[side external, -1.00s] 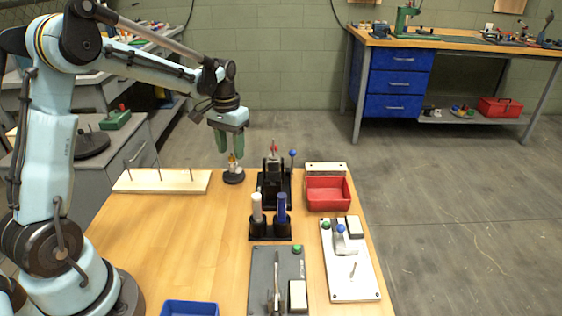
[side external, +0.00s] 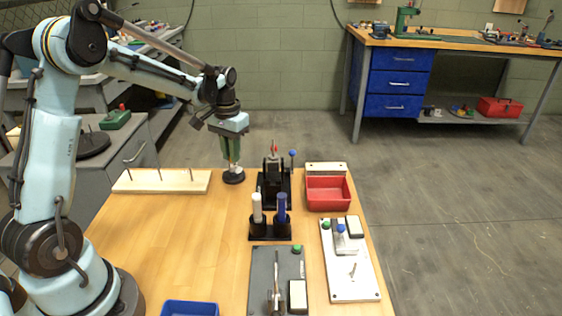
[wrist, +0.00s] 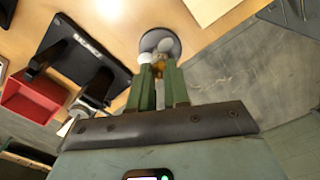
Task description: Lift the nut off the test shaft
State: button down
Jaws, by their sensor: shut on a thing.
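The test shaft stands on a round black base (side external: 233,178) at the back middle of the table; the base also shows in the wrist view (wrist: 173,40). My gripper (side external: 232,163) points down over it, with its green fingers on both sides of the shaft's upper part. In the wrist view the fingers are shut on the small brass-coloured nut (wrist: 158,68). Pale rounded parts (wrist: 147,58) show just beyond the nut, above the base. The shaft itself is mostly hidden by the fingers and these parts.
A black fixture (side external: 273,185) stands close to the right of the shaft base. Further right is a red bin (side external: 328,194). A wooden board with upright pins (side external: 160,182) lies to the left. Bare tabletop lies in front of the base.

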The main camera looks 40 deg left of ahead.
jog(key=shift+r, duration=0.55)
notch_tip(320, 180, up, 3)
jog(key=shift+r, duration=0.15)
jog(key=s+d+r, duration=0.2)
jog(key=d+r, duration=0.4)
jog(key=d, duration=0.5)
jog(key=shift+d+r, duration=0.25)
jog(key=shift+r, duration=0.05)
